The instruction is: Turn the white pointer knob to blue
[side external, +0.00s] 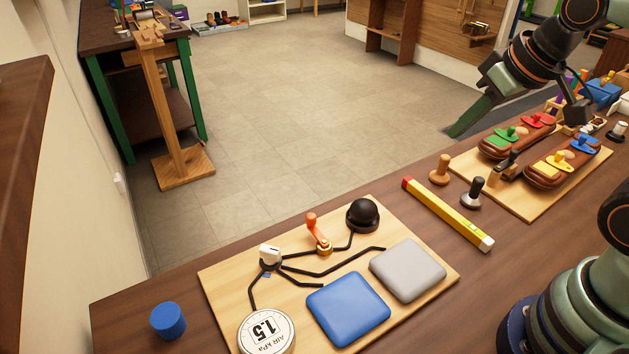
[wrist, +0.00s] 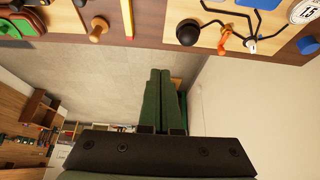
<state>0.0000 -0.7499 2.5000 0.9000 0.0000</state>
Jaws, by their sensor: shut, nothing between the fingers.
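The white pointer knob (side external: 270,254) sits on the wooden board (side external: 222,290) at the front, where several black lines meet. A small blue mark (side external: 267,275) shows beside it; which way the pointer faces is hard to tell. A blue pad (side external: 347,307) and a grey pad (side external: 408,270) lie on the same board. My gripper (side external: 456,132) is raised at the upper right, well away from the knob, its green fingers together and empty. In the wrist view, the shut fingers (wrist: 160,75) point toward the table edge, and the white knob (wrist: 251,46) is small at upper right.
On the board are an orange lever (side external: 317,232), a black dome (side external: 363,215) and a round gauge (side external: 266,333). A blue cylinder (side external: 168,320) stands left of it. A yellow level (side external: 447,213), loose pegs and a board with saddle-like blocks (side external: 560,165) are to the right.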

